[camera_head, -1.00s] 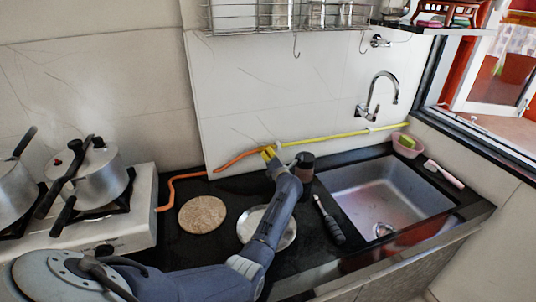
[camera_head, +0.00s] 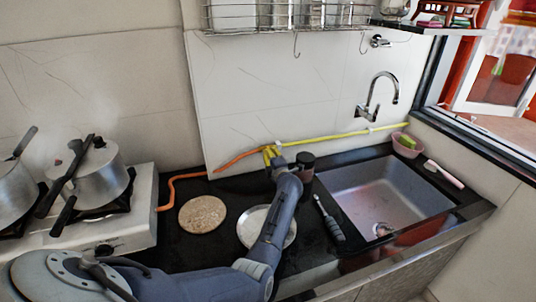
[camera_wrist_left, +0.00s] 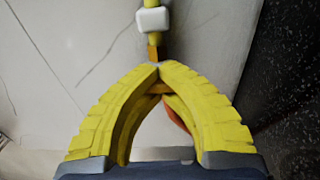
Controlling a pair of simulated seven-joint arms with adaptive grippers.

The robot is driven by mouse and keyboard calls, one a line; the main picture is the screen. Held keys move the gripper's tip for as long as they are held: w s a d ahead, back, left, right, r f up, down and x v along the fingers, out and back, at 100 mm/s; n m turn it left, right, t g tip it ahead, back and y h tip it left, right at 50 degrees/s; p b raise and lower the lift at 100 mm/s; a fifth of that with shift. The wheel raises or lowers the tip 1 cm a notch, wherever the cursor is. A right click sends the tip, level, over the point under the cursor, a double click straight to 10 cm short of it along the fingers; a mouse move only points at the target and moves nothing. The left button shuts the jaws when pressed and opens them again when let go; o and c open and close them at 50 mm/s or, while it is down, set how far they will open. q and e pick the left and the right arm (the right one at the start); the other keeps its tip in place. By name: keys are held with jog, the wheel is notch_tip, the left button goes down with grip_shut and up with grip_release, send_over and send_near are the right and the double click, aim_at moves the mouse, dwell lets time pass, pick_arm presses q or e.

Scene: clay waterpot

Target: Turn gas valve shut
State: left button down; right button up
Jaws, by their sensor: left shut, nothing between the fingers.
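A yellow gas pipe (camera_head: 335,135) runs along the wall above the counter, and an orange hose (camera_head: 232,161) continues from its left end. My left gripper (camera_head: 269,150) is at this junction, in front of the wall. In the left wrist view its yellow fingers (camera_wrist_left: 159,68) meet at the tips and are shut. A white fitting (camera_wrist_left: 154,20) on the pipe sits just beyond the tips. A small orange piece (camera_wrist_left: 153,53) shows right at the tips, and part of the hose shows behind the fingers. The valve handle cannot be clearly made out. My right gripper is not in view.
A dark jar (camera_head: 305,165) stands close right of my gripper. A plate (camera_head: 255,222) lies under my forearm, with a round mat (camera_head: 202,214) to its left. The sink (camera_head: 385,195) is at right, the stove (camera_head: 135,215) at left. A wire rack (camera_head: 290,18) hangs above.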

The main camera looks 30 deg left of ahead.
pick_arm(q)
jog(key=shift+w+d+r, duration=0.25)
jog(key=shift+w+r, duration=0.05)
jog(key=shift+r, duration=0.05)
jog(key=c, duration=1)
grip_release()
jog(key=o, duration=0.4)
jog(key=shift+d, duration=0.2)
jog(key=shift+o, duration=0.4)
jog(key=shift+a+f, duration=0.2)
jog(key=v, duration=0.7)
jog(key=shift+s, duration=0.25)
jog(key=shift+d, duration=0.15)
